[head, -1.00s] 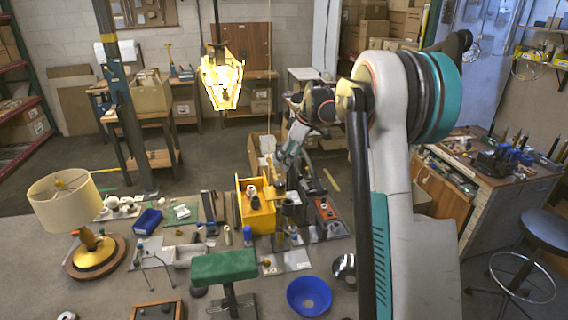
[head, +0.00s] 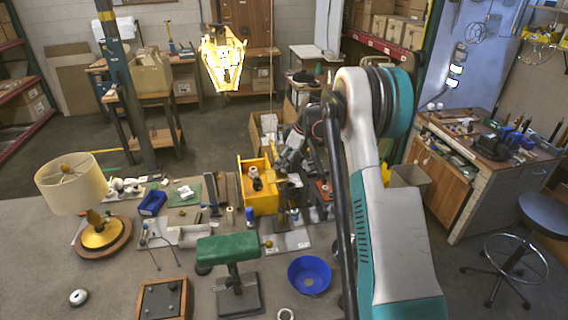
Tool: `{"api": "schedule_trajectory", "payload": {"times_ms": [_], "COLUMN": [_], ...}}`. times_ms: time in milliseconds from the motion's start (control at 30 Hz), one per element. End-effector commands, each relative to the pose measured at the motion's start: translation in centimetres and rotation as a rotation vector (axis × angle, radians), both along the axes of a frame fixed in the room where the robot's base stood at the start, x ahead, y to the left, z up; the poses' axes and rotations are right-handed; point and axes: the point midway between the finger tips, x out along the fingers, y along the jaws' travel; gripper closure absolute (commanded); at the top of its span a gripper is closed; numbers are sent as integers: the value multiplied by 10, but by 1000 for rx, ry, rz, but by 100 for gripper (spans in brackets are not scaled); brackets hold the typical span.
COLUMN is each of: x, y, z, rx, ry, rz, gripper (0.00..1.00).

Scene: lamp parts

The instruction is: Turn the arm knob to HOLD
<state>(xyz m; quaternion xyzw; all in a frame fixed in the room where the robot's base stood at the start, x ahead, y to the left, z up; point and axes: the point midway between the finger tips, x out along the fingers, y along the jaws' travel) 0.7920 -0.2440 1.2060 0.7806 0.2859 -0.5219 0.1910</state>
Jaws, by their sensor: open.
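My gripper (head: 281,163) is small and partly hidden by my arm in the head view. It is open, above the back of the workbench beside the yellow bin, near a cluster of metal fixtures (head: 294,192). I cannot make out the arm knob or any HOLD mark. A small brass-coloured knob (head: 267,243) shows at the right of the green padded stand (head: 228,250), but I cannot tell whether it is the arm knob. A table lamp (head: 72,187) with a cream shade and brass base stands at the left.
A yellow bin (head: 262,202), a blue bowl (head: 310,275), a small blue tray (head: 152,203) and a dark framed box (head: 162,299) are on the bench (head: 50,260). A lit lantern (head: 222,60) hangs above. A stool (head: 540,215) stands at right.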

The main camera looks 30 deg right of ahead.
Motion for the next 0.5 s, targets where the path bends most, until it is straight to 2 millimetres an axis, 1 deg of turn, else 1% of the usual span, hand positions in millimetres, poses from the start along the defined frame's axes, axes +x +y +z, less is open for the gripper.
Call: {"api": "schedule_trajectory", "payload": {"times_ms": [33, 100, 200, 500], "x": [2, 4, 6, 6], "y": [2, 3, 5, 6], "z": [-6, -12, -17, -20], "rx": [0, 0, 0, 0], "ry": [0, 0, 0, 0], "rz": [1, 1, 0, 0], "gripper": [44, 44, 44, 44]}}
